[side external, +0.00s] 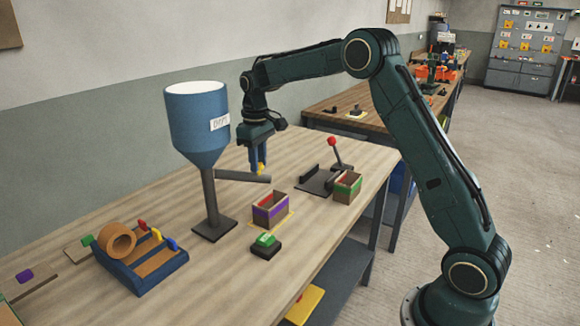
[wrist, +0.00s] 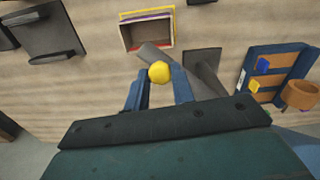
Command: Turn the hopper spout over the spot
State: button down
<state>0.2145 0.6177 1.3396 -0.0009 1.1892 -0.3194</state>
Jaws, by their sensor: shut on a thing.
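The blue hopper (side external: 198,125) stands on a grey post with a flat base. Its grey spout (side external: 240,176) sticks out to the right, with a yellow knob (side external: 261,169) near its outer end. My gripper (side external: 258,163) points down and is shut on the knob, which also shows between the fingertips in the wrist view (wrist: 159,72). A yellow-outlined spot (side external: 289,219) lies under an open box with a purple band (side external: 270,210). In the wrist view the spout (wrist: 152,54) ends at the edge of the box (wrist: 146,33); its tip looks beside the opening.
A green button on a black block (side external: 266,244) sits in front of the box. A red-knobbed lever (side external: 333,143) and a green-banded box (side external: 347,187) stand to the right. A blue tray with a tape roll (side external: 140,265) is at the front left.

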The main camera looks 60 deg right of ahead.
jog(key=shift+w+d, duration=0.1)
jog(key=c, duration=1.2)
grip_release()
jog(key=shift+o, duration=0.2)
jog(key=shift+r, duration=0.1)
notch_tip(320, 180, up, 14)
